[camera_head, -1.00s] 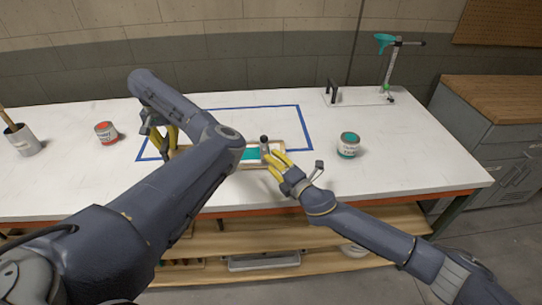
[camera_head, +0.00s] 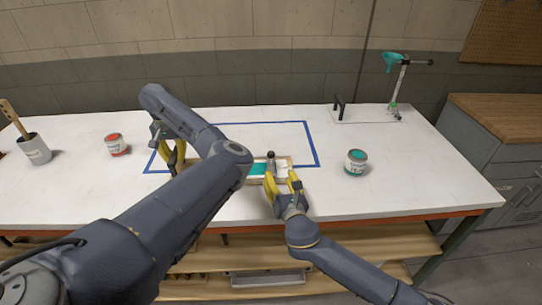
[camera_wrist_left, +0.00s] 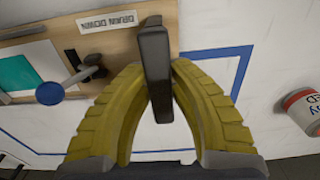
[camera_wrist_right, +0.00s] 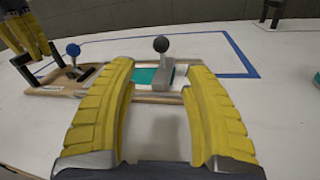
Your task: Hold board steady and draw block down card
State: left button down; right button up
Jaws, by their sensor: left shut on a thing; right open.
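The wooden board (camera_wrist_left: 120,42) lies on the table with a "DRAW DOWN" label (camera_wrist_left: 97,19) and a blue-knobbed lever (camera_wrist_right: 73,52). My left gripper (camera_wrist_left: 158,85) is shut on a black handle (camera_wrist_left: 155,48) at the board's left end. The card (camera_wrist_left: 20,78) shows a teal area on the board. The block (camera_wrist_right: 160,74) stands upright over the card's right part, topped by a dark ball knob (camera_wrist_right: 161,44). My right gripper (camera_wrist_right: 158,75) is open on the near side of the block, a finger to each side; contact cannot be told. My left arm hides much of the board in the head view.
A teal-topped can (camera_head: 356,162) stands to the right, a red-topped can (camera_head: 116,145) to the left. A cup with a wooden stick (camera_head: 35,150) is at far left. A stand with a teal funnel (camera_head: 400,85) is at the back right. Blue tape (camera_head: 314,145) outlines the work area.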

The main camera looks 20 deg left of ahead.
aim_at(272, 158)
jog(key=shift+w+a, duration=0.1)
jog(key=shift+w, duration=0.1)
jog(key=x, duration=1.1)
jog(key=shift+w, duration=0.25)
jog(key=shift+a, duration=0.1)
jog(key=shift+c, duration=0.2)
grip_shut()
jog(key=shift+f, duration=0.1)
